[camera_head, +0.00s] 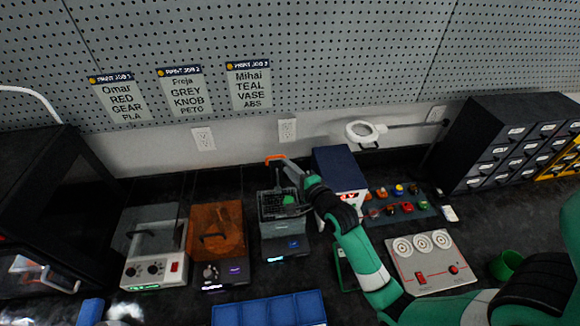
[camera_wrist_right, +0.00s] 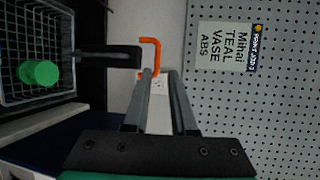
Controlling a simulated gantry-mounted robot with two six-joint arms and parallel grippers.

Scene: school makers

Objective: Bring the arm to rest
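My right arm is green, white and black and reaches from the lower right toward the back wall. Its gripper (camera_head: 280,163) is beside the orange-ended handle (camera_head: 274,158) of a wire basket. In the right wrist view the two grey fingers (camera_wrist_right: 160,80) stand apart, with wall and an outlet visible between them. The orange handle end (camera_wrist_right: 150,42) is just beyond and beside the left fingertip; whether they touch is unclear. The basket (camera_wrist_right: 58,97) holds a green round part (camera_wrist_right: 40,72). My left gripper is not in view.
The basket sits at a grey machine (camera_head: 283,246). An orange-lidded machine (camera_head: 218,230) and a grey one (camera_head: 150,245) stand left. A dark blue-topped box (camera_head: 337,168) is close beside my arm. A hotplate panel (camera_head: 430,262), magnifier lamp (camera_head: 362,131) and drawer cabinet (camera_head: 515,140) are right.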

